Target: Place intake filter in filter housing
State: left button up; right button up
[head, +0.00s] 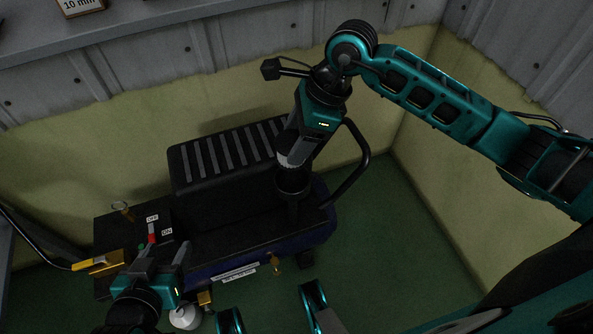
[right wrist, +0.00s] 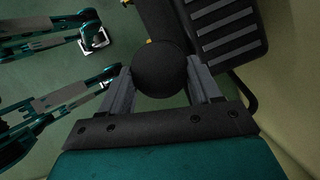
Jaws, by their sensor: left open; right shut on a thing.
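The intake filter shows as a black round cap (right wrist: 160,70) between the fingers of my right gripper (right wrist: 161,88) in the right wrist view. In the head view its pale ribbed side (head: 288,159) shows at the tips of my right gripper (head: 297,152), which is shut on it. The black, cup-like filter housing (head: 292,184) stands directly below, on the compressor. I cannot tell whether the filter touches its rim. My left gripper (head: 164,256) is open and empty, at the compressor's front left by the red switch.
The compressor (head: 240,240) has a black ribbed cover (head: 222,158), a curved handle (head: 352,165), and a red switch (head: 151,239) between OFF and ON labels. Yellow walls stand behind and right; green floor lies open at right.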

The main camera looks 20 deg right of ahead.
notch_tip(320, 180, down, 5)
jog(key=shift+f+b, duration=0.2)
jog(key=shift+b, duration=0.2)
notch_tip(320, 180, down, 4)
jog(key=shift+f+b, duration=0.1)
jog(key=shift+b, duration=0.45)
pick_arm(q)
notch_tip(320, 180, down, 2)
jog(key=shift+s+d+f, duration=0.15)
pick_arm(e)
jog(key=shift+f, duration=0.15)
jog(key=o, duration=1.1)
jog(key=shift+o, duration=0.2)
pick_arm(q)
jog(key=shift+r, duration=0.2)
